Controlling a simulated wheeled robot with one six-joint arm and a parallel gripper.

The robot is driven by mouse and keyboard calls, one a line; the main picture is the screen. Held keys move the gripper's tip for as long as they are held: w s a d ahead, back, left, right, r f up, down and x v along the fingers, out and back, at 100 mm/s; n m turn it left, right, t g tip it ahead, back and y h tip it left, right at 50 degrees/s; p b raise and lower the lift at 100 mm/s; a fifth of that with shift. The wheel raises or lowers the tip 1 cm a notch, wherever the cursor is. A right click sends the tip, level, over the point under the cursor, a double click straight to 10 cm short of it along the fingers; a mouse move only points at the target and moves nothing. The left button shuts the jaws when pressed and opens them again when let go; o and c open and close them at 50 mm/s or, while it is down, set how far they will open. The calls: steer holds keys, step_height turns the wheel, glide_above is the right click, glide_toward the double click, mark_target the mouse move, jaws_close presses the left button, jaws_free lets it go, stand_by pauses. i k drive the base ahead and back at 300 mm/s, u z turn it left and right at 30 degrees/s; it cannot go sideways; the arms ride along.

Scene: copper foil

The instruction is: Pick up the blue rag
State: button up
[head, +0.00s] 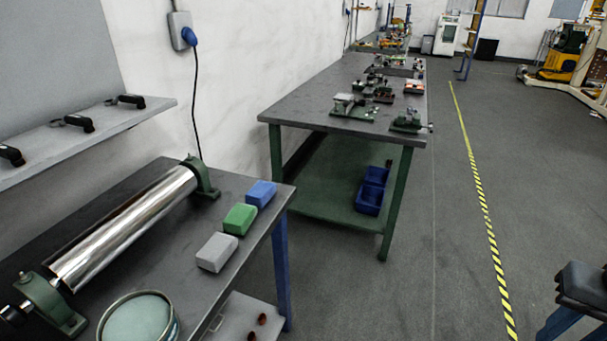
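A blue block-shaped piece, which looks like the blue rag (261,193), lies near the far right corner of the dark workbench (150,195) in the head view. A green block of like shape (240,219) lies just nearer than it, and a grey one (217,252) nearer still, in a row along the bench's right side. The three are apart or nearly so. My gripper is not in view.
A shiny metal roller (125,228) in green mounts lies left of the row. A round container (139,318) stands at the front. A wall shelf (85,140) overhangs the left.

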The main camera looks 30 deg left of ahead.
mark_target(259, 195)
steer(key=u, duration=0.15)
steer(key=i, duration=0.9)
steer(key=u, duration=1.3)
steer(key=i, duration=0.75)
steer(key=u, duration=0.8)
